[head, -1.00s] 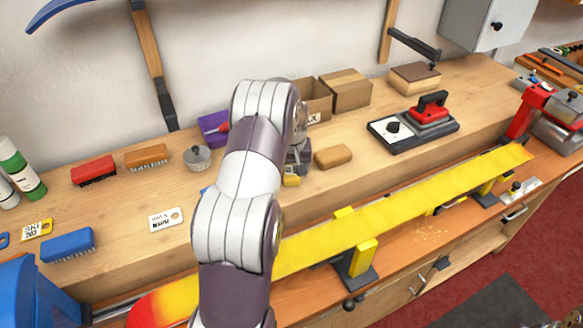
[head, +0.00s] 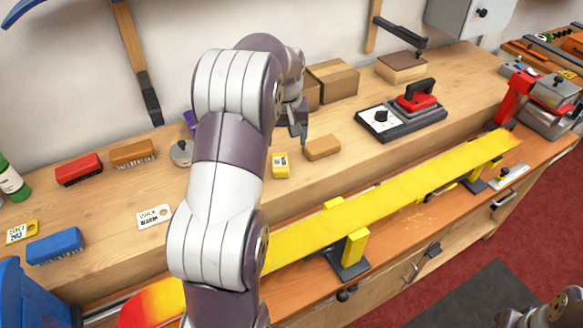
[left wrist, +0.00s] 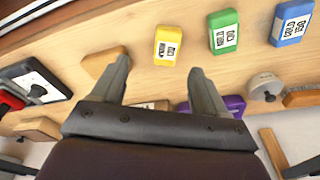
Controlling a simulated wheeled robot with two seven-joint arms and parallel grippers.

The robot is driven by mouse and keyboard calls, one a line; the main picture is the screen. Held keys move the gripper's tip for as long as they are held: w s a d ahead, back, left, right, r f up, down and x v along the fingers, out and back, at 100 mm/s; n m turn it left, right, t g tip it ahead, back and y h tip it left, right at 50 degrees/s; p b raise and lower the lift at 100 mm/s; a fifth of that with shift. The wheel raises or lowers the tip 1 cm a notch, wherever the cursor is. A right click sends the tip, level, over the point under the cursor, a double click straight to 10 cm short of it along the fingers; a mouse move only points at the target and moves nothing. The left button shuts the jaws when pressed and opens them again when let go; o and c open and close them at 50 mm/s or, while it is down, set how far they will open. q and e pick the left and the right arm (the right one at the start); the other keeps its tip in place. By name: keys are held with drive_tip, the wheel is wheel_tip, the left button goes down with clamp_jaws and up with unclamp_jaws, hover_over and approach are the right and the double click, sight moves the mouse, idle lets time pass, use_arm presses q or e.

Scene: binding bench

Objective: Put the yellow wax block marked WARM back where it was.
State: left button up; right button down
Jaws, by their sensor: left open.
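The yellow wax block (head: 281,165) stands on the wooden bench, just left of the tan cork-like block (head: 322,147). It also shows in the left wrist view (left wrist: 168,42) with a white label, too small to read surely. My left gripper (head: 298,132) is open and empty, above and behind the yellow block, apart from it. In the left wrist view its two fingers (left wrist: 160,72) point toward the bench with nothing between them. A green block (left wrist: 223,30) and a blue block (left wrist: 291,22) stand in a row with the yellow one; my left arm hides them in the head view.
The cork-like block (left wrist: 104,62) is close to one finger. A purple container (left wrist: 234,104) and a lidded metal pot (left wrist: 265,86) are nearby. Cardboard boxes (head: 333,80) and a red iron (head: 416,96) stand behind and right. A yellow ski (head: 400,202) runs along the front.

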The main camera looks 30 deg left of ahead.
use_arm(q)
drive_tip(key=s+d+f+m, duration=0.1)
drive_tip(key=s+d+m, duration=0.1)
drive_tip(key=s+d, duration=0.2)
drive_tip(key=s+d+f+m, duration=0.1)
drive_tip(key=s+d+m, duration=0.1)
drive_tip(key=s+d, duration=0.3)
drive_tip(key=s+d+f+m, duration=0.2)
drive_tip(key=s+d, duration=0.2)
drive_tip(key=d, duration=0.5)
drive_tip(key=shift+s+d+h, duration=0.25)
drive_tip(key=shift+s+h, duration=0.1)
drive_tip(key=shift+h, duration=0.05)
drive_tip(key=shift+m, duration=0.8)
drive_tip(key=s, duration=0.1)
drive_tip(key=s+d+f, duration=0.1)
drive_tip(key=s, duration=0.2)
drive_tip(key=shift+s+d+f, duration=0.15)
drive_tip(key=shift+d, duration=0.15)
